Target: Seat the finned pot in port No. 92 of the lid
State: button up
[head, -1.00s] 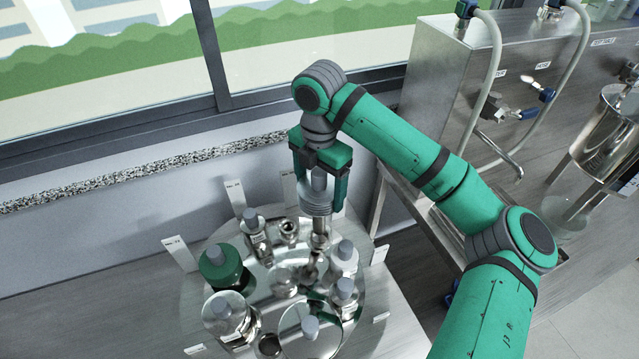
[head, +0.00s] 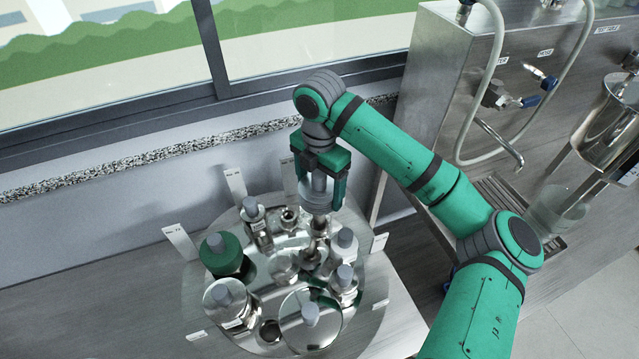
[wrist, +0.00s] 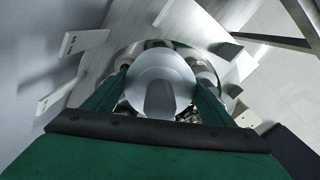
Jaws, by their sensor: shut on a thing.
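My gripper (head: 321,188) is shut on the finned pot (head: 316,197), a grey ribbed piece with a grey top knob. The wrist view shows the pot (wrist: 158,82) from above between the two green fingers. The pot is upright above the back right part of the round shiny lid (head: 204,322). Its lower end is near a metal fitting on the lid; I cannot tell if they touch. Small white label tags stand around the lid's rim. One tag (head: 180,242) reads a number I cannot make out surely, so I cannot tell which port is No. 92.
Several capped vessels stand on the lid, including a green one (head: 222,257) and a wide silver one (head: 310,320). An open port (head: 270,331) shows at the front. A wall and window lie behind; a steel cabinet with hoses (head: 445,90) stands right.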

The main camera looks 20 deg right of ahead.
jog(key=shift+f, duration=3.95)
jog(key=shift+w+d+f, duration=0.1)
jog(key=shift+f, duration=1.25)
jog(key=o, duration=1.4)
jog(key=shift+o, duration=0.2)
